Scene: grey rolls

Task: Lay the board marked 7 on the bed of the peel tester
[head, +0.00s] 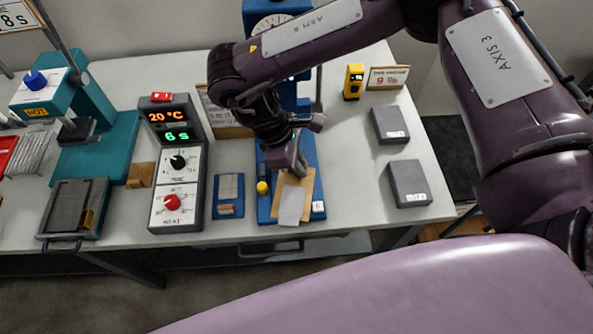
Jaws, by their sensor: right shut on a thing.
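The peel tester is a blue stand with a round dial (272,22) at the top, and its blue bed (264,212) reaches toward the table's front. A tan board (308,187) with a pale grey strip (291,205) is over the bed. I cannot tell whether it rests on the bed or is just above it. I can read no 7 on it; a small white tag (319,207) is at its lower right. My right gripper (298,170) is shut on the board's far part, and my arm hides much of the tester. My left gripper is not in view.
A controller (177,205) reading 20 °C and 8 s stands left of a small blue tray (228,208). A teal press (100,150) and a grey tray (65,200) are further left. Two grey blocks (390,124) (409,184) and a yellow device (353,80) are right.

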